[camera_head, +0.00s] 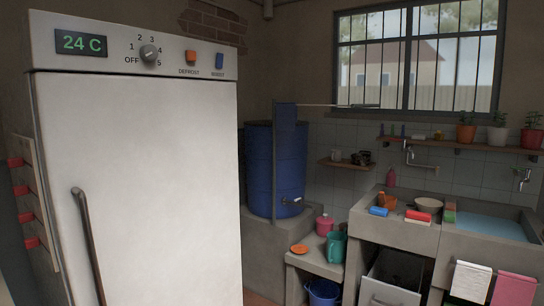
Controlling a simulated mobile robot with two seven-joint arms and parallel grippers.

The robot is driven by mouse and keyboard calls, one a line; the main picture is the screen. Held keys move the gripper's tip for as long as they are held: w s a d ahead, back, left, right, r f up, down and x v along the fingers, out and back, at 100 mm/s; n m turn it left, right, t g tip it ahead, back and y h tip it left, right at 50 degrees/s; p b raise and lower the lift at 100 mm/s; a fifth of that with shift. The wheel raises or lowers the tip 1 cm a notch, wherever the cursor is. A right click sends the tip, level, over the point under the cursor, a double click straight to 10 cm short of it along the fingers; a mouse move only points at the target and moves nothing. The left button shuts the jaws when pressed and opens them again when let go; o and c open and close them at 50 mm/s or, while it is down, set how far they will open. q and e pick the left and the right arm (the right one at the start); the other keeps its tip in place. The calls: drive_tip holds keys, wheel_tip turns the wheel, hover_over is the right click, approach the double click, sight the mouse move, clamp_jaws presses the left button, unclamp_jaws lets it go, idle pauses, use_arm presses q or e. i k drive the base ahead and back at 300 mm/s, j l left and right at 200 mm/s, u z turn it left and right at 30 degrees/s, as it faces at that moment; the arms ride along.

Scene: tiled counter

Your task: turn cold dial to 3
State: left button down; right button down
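The cold dial (149,53) is a small dark grey round knob on the white control panel (110,70) at the top of the fridge. The marks OFF, 1, 2, 3 and 5 show around it, with OFF at its lower left and 3 just above it. The dial is too small to tell surely which mark it points at. A display (82,44) left of the dial reads 24 C in green. The white fridge door (150,180) is below the panel, with a dark handle at its left. Neither of my grippers is in view.
An orange defrost button (191,57) and a blue boost button (219,61) sit right of the dial. A blue barrel (262,170) stands on a concrete block right of the fridge. A concrete sink (400,212) with several items is farther right.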

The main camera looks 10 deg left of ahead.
sight(148, 53)
drive_tip(key=i+l+u, duration=0.1)
drive_tip(key=u, duration=0.4)
drive_tip(key=i+l+u, duration=0.1)
drive_tip(key=u, duration=0.35)
drive_tip(key=i+l+u, duration=0.1)
drive_tip(key=l+u, duration=0.15)
drive_tip(key=i+l+u, duration=0.1)
drive_tip(key=l+u, duration=0.2)
drive_tip(key=l, duration=0.15)
drive_tip(key=i+l+u, duration=0.1)
drive_tip(key=l, duration=0.9)
drive_tip(key=i+l+u, duration=0.15)
drive_tip(key=l, duration=0.35)
